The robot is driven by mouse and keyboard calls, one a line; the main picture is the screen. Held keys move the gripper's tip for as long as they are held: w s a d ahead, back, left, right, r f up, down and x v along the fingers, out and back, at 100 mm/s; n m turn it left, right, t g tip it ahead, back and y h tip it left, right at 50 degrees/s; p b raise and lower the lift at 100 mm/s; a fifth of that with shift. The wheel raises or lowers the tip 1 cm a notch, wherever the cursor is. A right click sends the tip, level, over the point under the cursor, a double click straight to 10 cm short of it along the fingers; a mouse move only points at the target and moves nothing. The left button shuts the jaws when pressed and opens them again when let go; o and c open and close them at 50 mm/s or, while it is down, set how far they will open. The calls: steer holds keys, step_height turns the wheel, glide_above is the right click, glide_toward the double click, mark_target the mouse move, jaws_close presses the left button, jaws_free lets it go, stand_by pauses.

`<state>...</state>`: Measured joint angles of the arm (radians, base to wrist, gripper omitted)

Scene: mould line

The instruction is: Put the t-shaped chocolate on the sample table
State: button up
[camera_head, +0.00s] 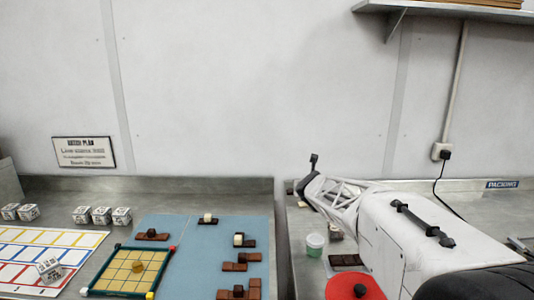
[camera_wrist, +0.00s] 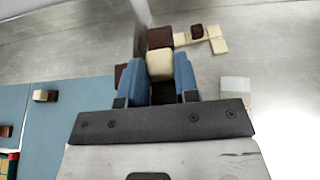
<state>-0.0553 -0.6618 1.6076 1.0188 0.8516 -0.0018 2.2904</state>
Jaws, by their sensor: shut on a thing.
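In the wrist view my gripper (camera_wrist: 160,62) has its blue fingers shut on a cream block (camera_wrist: 160,66), the knob of a dark brown chocolate piece. Brown squares of chocolate (camera_wrist: 159,38) show beyond the knob and beside the left finger. The fingers and palm hide the rest, so I cannot make out its full shape or whether it touches the surface below. In the head view my arm reaches in from the right, with its end over the left part of the right-hand table (camera_head: 300,272).
A cream chocolate with a dark knob (camera_wrist: 197,32) lies beyond my gripper. A blue mat (camera_head: 190,262) with several chocolates lies left. A green cup (camera_head: 315,241), dark chocolate (camera_head: 348,260) and red disc (camera_head: 340,286) sit by my arm. A gap separates the tables.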

steer(key=shift+m+h, duration=0.3)
steer(key=shift+h, duration=0.1)
steer(key=shift+d, duration=2.4)
steer(key=shift+w, duration=0.1)
steer(key=w+d+r+m+h, duration=0.2)
steer(key=w+d, duration=0.1)
steer(key=d, duration=1)
steer(key=w+d+r+m+g+h, duration=0.1)
steer(key=w+d+r+m+h, duration=0.15)
steer(key=d, duration=1.05)
steer(key=w+d+r+m+h, duration=0.1)
steer(key=w+d+r+h, duration=0.15)
steer(key=d, duration=1.05)
steer(key=s+d+f+m+g+h, duration=0.1)
steer(key=s+d+m+g+h, duration=0.15)
steer(key=d, duration=2.45)
steer(key=s+d+f+m+g+h, duration=0.1)
steer(key=s+d+f+m, duration=0.1)
steer(key=s+d, duration=0.5)
steer(key=s+d+f+m+g+h, duration=0.1)
steer(key=s+d+f, duration=0.3)
steer(key=d, duration=1.4)
steer(key=s+d+f+m+g+h, duration=0.1)
steer(key=s+d+f+m+g, duration=0.1)
steer(key=s+d, duration=0.9)
step_height(320, 180, down, 2)
steer(key=shift+d+f+m+g, duration=0.1)
steer(key=shift+d+m+g, duration=0.3)
steer(key=shift+d, duration=0.4)
